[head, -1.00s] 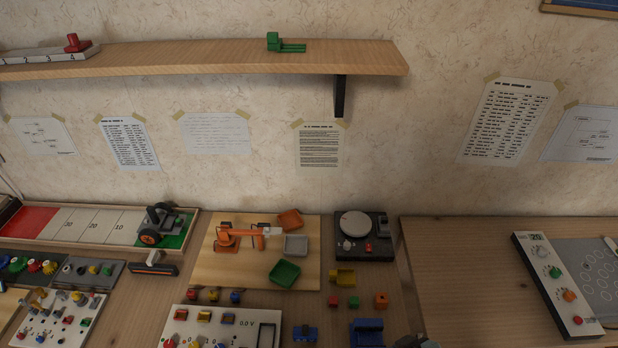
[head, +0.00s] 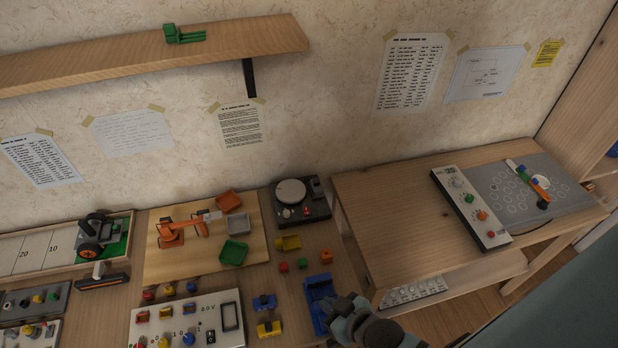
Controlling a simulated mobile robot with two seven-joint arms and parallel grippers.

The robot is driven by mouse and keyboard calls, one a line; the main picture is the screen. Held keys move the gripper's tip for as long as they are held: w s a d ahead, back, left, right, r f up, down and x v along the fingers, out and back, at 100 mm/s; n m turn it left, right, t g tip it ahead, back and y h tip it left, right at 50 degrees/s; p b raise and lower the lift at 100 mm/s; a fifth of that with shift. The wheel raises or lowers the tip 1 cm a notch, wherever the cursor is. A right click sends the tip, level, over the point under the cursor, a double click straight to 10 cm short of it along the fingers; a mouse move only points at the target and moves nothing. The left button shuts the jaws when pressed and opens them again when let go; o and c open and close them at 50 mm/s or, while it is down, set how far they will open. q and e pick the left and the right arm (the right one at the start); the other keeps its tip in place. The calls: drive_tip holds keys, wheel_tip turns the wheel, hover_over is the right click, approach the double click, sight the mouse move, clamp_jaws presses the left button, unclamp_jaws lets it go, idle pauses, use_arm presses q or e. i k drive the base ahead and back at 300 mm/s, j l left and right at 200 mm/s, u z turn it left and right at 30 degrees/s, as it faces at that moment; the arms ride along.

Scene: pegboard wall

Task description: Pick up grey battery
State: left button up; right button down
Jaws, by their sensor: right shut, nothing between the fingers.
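I cannot make out a grey battery for certain in the head view. A white panel (head: 205,308) with a "0.0 V" marking stands at the lower middle of the bench, with several small coloured pieces on and behind it. My right gripper (head: 345,308) is at the bottom centre, beside a blue tray-like piece (head: 318,296). It is shut and empty. My left gripper is out of view.
A wooden board with an orange toy arm (head: 178,232), a grey tray (head: 234,251) and a green tray (head: 233,252) lies behind the panel. A dark turntable-like device (head: 313,211) stands right of it. The right table (head: 385,220) has bare room left of its white control box (head: 472,208).

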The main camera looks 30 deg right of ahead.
sight(315, 183)
drive_tip(key=k+u, duration=0.15)
drive_tip(key=k, duration=0.45)
drive_tip(key=k+j+u, duration=0.15)
drive_tip(key=k, duration=0.45)
drive_tip(key=l+u, duration=0.2)
drive_tip(key=u, duration=1.1)
drive_tip(key=k+l, duration=0.1)
drive_tip(key=l, duration=0.55)
drive_tip(key=k+l, duration=0.1)
drive_tip(key=l, duration=0.55)
drive_tip(key=k+l, duration=0.1)
drive_tip(key=l, duration=1.25)
drive_tip(key=k, duration=0.05)
